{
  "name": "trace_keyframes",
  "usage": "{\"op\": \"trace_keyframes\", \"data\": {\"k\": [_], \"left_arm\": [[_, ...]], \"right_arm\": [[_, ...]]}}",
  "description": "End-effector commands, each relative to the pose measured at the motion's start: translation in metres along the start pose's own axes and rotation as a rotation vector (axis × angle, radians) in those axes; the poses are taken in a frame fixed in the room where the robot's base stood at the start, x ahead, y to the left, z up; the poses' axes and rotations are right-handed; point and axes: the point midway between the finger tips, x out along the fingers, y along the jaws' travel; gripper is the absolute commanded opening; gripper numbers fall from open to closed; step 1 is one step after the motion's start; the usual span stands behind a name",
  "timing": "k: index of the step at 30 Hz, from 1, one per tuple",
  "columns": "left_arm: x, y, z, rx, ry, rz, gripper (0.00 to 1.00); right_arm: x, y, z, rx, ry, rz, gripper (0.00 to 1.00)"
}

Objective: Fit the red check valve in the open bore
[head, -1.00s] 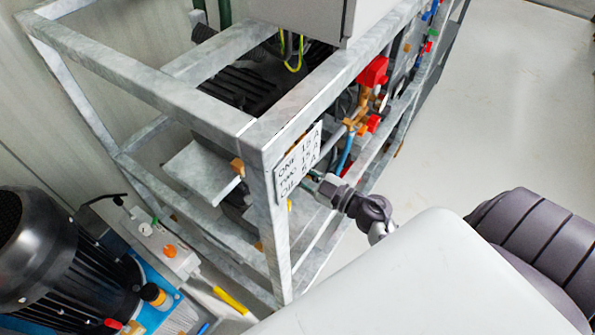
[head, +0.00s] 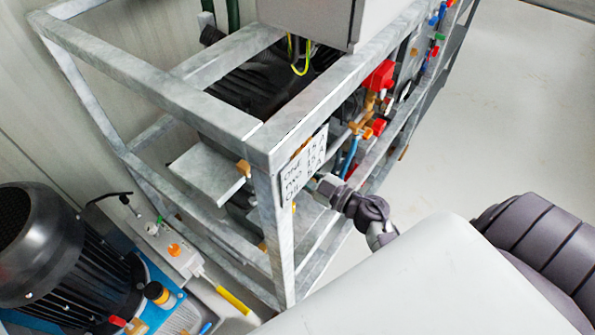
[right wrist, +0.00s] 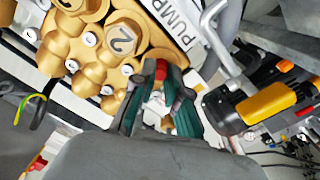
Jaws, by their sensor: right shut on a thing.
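In the right wrist view my right gripper (right wrist: 158,88) is shut on a small part with a red top (right wrist: 161,70), which looks like the red check valve. The green-padded fingers hide most of its body. The valve is close to the brass pump block (right wrist: 85,45), by the hexagonal cap marked 2 (right wrist: 122,40). I cannot tell whether it touches the block, and the open bore cannot be made out. In the head view the right fingertips cannot be made out. My left gripper is not in view.
A grey steel frame (head: 190,105) with a label plate (head: 303,165) fills the middle of the head view. A black motor (head: 60,250) stands at lower left. In the wrist view, an orange and black device (right wrist: 270,100) and a grey pipe (right wrist: 218,40) are at right.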

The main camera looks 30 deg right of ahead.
Motion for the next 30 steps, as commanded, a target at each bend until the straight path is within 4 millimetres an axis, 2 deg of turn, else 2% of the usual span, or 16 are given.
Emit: {"op": "trace_keyframes", "data": {"k": [20, 21, 26, 30], "left_arm": [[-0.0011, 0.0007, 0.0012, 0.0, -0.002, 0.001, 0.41], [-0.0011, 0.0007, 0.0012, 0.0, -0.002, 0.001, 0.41], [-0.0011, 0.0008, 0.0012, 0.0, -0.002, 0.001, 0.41], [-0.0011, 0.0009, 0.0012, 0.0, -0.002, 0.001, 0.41]], "right_arm": [[0.0033, -0.0005, 0.0003, -0.001, -0.001, -0.001, 0.0], [0.0033, -0.0005, 0.0003, -0.001, -0.001, -0.001, 0.17], [0.0033, -0.0004, 0.0002, -0.001, -0.001, -0.001, 0.43], [0.0033, -0.0003, 0.0001, 0.0, 0.0, -0.001, 0.43]]}}
